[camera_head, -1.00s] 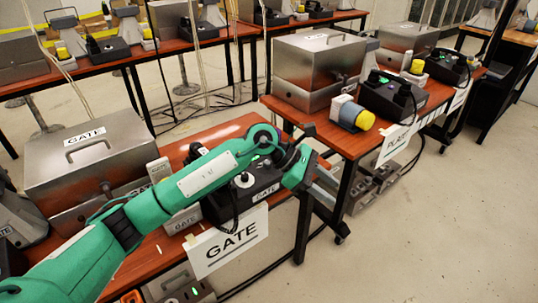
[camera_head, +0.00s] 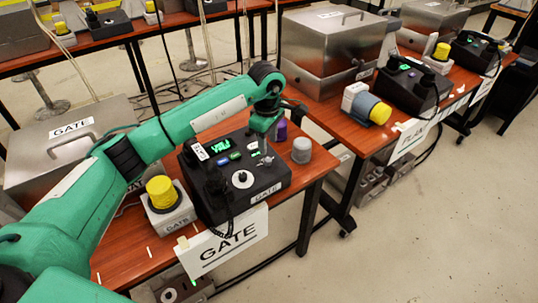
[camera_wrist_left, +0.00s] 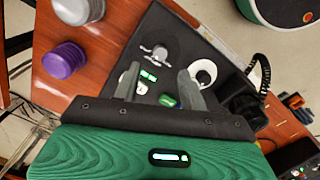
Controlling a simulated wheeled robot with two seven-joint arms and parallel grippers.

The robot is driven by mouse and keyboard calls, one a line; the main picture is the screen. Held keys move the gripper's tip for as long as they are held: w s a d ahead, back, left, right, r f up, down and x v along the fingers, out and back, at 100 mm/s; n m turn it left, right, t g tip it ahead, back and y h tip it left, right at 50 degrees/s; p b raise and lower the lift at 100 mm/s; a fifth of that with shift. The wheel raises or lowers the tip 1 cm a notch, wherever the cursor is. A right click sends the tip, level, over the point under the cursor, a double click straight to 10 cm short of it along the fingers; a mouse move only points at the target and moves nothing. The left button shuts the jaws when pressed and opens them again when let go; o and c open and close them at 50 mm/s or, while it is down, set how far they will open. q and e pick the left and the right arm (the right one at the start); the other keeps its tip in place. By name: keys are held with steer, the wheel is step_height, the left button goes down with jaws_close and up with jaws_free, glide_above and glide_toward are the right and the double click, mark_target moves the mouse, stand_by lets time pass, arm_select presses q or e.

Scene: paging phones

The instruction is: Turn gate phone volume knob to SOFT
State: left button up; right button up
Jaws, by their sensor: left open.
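The gate phone is a black sloped box (camera_head: 278,180) with a GATE label on its front, standing on the wooden table. In the left wrist view its panel (camera_wrist_left: 160,22) shows a small grey knob (camera_wrist_left: 160,52) with pale marks around it. I cannot read the marks or the knob's setting. My left gripper (camera_wrist_left: 157,78) is open and empty, its two fingers pointing at the panel on either side of the knob's line, apart from the knob. In the head view the left gripper (camera_head: 263,147) is over the phone's far right part. The right gripper is not in view.
A purple cylinder (camera_head: 281,130) and a grey cylinder (camera_head: 301,150) stand beside the phone. A yellow-topped white box (camera_head: 175,217) stands on its left, and a steel GATE case (camera_head: 40,150) behind my arm. A second table with another phone (camera_head: 412,88) stands at the right.

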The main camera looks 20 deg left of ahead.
mark_target(269, 159)
arm_select(q)
step_height(269, 159, down, 7)
steer(key=shift+w+r, duration=0.1)
stand_by(0.3)
jaws_close()
